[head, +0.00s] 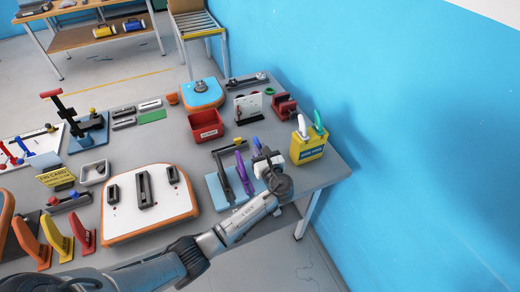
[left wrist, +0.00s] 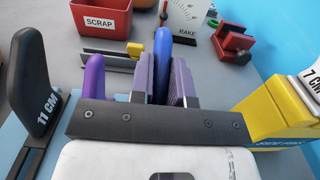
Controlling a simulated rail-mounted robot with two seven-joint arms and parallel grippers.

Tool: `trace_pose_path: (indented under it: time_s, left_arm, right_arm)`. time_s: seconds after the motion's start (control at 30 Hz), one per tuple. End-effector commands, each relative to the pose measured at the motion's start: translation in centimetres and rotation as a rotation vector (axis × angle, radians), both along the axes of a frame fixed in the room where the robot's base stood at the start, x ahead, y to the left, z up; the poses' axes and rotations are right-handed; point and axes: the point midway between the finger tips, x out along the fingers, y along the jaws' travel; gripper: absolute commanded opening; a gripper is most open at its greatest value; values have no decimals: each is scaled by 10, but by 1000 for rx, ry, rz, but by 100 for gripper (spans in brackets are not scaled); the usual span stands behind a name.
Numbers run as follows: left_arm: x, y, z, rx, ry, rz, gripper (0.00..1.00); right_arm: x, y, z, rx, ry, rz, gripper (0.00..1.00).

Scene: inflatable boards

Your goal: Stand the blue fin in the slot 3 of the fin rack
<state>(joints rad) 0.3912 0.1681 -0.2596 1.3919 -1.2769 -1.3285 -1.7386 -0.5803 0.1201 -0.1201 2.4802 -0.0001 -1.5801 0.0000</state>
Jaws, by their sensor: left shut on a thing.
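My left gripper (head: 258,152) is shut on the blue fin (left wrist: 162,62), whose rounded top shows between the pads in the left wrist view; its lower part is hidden. The left gripper also shows in that view (left wrist: 163,88). The fin is over or at the right side of a light-blue base (head: 216,189). A purple fin (head: 242,168) and a dark fin marked 11 CM (left wrist: 30,80) stand on that base, to the left of the gripper. I cannot tell whether the blue fin touches the base, nor read any slot numbers. My right gripper is not in view.
A yellow box (head: 308,150) with a white and a green fin stands close to the right. A red scrap bin (head: 205,124) is behind. A white board (head: 120,212) with orange edges lies left. Red, yellow and orange fins (head: 56,238) stand at the front left.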

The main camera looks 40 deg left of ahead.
Motion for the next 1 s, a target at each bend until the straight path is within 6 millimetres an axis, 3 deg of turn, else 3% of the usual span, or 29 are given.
trace_pose_path:
  time_s: [1.0]
  left_arm:
    - [0, 0, 0, 0, 0, 0, 0]
  right_arm:
    - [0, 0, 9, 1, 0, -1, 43]
